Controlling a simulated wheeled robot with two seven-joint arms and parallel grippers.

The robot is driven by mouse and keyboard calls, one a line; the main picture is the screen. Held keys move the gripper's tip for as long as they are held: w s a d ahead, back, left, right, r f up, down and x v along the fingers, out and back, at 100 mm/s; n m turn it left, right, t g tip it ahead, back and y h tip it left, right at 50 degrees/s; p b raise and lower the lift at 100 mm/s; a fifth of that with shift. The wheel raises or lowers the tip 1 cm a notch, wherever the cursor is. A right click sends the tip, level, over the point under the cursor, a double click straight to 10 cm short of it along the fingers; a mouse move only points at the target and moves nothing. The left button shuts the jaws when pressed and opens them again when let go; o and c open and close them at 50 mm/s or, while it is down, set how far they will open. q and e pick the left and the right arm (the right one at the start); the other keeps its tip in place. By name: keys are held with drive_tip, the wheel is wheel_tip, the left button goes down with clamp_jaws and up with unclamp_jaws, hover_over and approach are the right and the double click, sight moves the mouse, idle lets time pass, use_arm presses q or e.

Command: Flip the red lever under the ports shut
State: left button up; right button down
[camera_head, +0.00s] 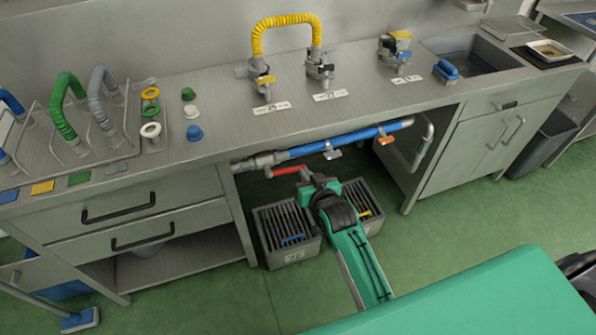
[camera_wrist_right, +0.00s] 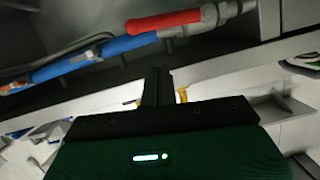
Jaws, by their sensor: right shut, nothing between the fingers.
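The red lever (camera_head: 287,170) sits under the counter at the left part of the pipe run, below the ports. Its handle points right, at a small angle to the blue pipe (camera_head: 345,140). In the right wrist view the lever (camera_wrist_right: 165,22) crosses in front of the pipe near the top. My right gripper (camera_head: 306,178) is low, near the lever's free right end. Its fingers (camera_wrist_right: 157,86) are shut and empty, and appear just apart from the lever; exact contact cannot be told. The ports (camera_head: 320,68) stand on the counter, two joined by a yellow hose (camera_head: 287,22).
An orange lever (camera_head: 386,140) hangs on the pipe's right part. Two grey slatted crates (camera_head: 290,258) stand on the floor around my right arm. Drawers (camera_head: 130,220) lie left and a cupboard (camera_head: 480,150) right of the open bay. Green floor is free in front.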

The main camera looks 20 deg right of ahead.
sight(286, 171)
use_arm(q)
drive_tip(key=shift+s, duration=0.3)
use_arm(e)
drive_tip(key=w+f, duration=0.4)
drive_tip(key=w, duration=0.1)
drive_tip(key=shift+a+f, duration=0.2)
drive_tip(key=shift+a, duration=0.2)
use_arm(q)
drive_tip(key=shift+w+d, duration=0.1)
drive_tip(key=shift+w, duration=0.05)
use_arm(e)
drive_tip(key=shift+w, duration=0.1)
use_arm(q)
drive_tip(key=shift+f, duration=0.15)
use_arm(e)
drive_tip(key=shift+w+f, duration=0.1)
drive_tip(key=shift+f, duration=0.05)
